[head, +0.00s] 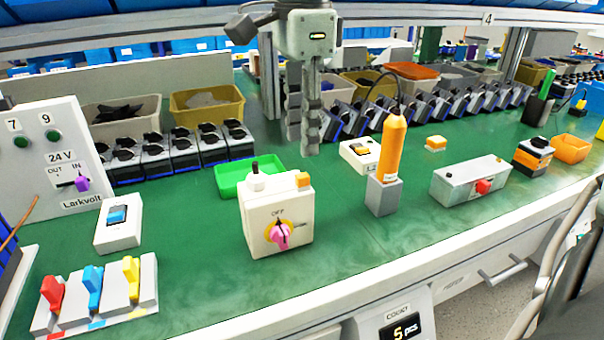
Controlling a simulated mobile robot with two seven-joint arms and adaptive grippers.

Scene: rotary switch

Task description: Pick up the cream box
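The cream box (261,212) stands upright on the green bench top near the front edge, at the middle of the head view. Its front has a pink rotary knob (281,234) on an orange-yellow disc, with an "OFF" mark above. A small black-tipped post and an orange block sit on its top. My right gripper (303,145) hangs fingers down above and behind the box, apart from it. A gap shows between its fingers and nothing is held. My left gripper is not in view.
A green tray (229,187) stands just behind the box. An orange cylinder on a grey block (384,196) stands to its right, and a grey box (455,184) farther right. A white switch box (119,236) and lever panel (60,310) are left.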

